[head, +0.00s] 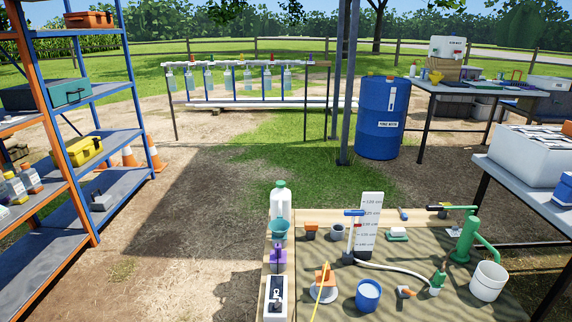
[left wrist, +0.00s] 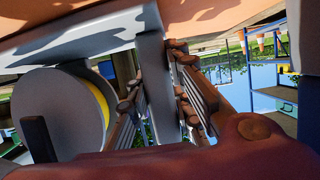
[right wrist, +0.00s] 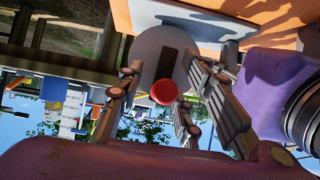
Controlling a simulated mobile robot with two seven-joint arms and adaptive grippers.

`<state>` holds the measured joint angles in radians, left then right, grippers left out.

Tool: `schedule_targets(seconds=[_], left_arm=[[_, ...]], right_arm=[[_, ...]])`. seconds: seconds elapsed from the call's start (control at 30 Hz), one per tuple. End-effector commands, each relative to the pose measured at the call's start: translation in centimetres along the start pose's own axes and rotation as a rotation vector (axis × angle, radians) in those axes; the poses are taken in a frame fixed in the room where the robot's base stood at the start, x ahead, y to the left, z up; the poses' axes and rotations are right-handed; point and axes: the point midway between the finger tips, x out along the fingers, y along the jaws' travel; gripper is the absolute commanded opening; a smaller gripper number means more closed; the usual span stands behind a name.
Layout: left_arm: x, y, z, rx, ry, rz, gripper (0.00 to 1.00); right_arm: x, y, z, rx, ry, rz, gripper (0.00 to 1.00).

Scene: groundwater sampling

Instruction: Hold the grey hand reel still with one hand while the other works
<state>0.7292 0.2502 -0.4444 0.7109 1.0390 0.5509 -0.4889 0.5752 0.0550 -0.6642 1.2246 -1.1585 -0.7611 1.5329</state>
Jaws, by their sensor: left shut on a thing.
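The grey hand reel (left wrist: 55,110) fills the left part of the left wrist view, with yellow line showing inside its flange. My left gripper (left wrist: 158,110) is shut on the reel's grey upright, one finger on each side. The head view shows neither gripper nor the reel.
In the head view a bench (head: 400,285) holds a green hand pump (head: 466,240), a white bucket (head: 488,281), a blue pot (head: 368,294) and a scale board (head: 370,210). A yellow line (head: 319,293) runs towards me. A blue shelf rack (head: 108,150) stands left, with clear ground between.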

Motion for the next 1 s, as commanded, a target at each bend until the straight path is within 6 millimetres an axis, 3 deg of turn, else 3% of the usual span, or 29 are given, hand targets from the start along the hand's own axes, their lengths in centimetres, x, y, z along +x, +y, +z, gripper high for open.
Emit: schedule_targets(seconds=[0.43, 0.8, 1.0], left_arm=[[0.0, -0.3, 0.0, 0.001, 0.000, -0.005, 0.00], [0.0, -0.4, 0.0, 0.002, 0.000, -0.005, 0.00], [0.0, -0.4, 0.0, 0.002, 0.000, -0.005, 0.00]], right_arm=[[-0.8, -0.2, -0.1, 0.003, 0.002, -0.003, 0.42], [-8.2, -0.1, 0.0, 0.005, 0.000, -0.002, 0.42], [-11.1, -0.1, -0.1, 0.003, 0.001, -0.002, 0.42]])
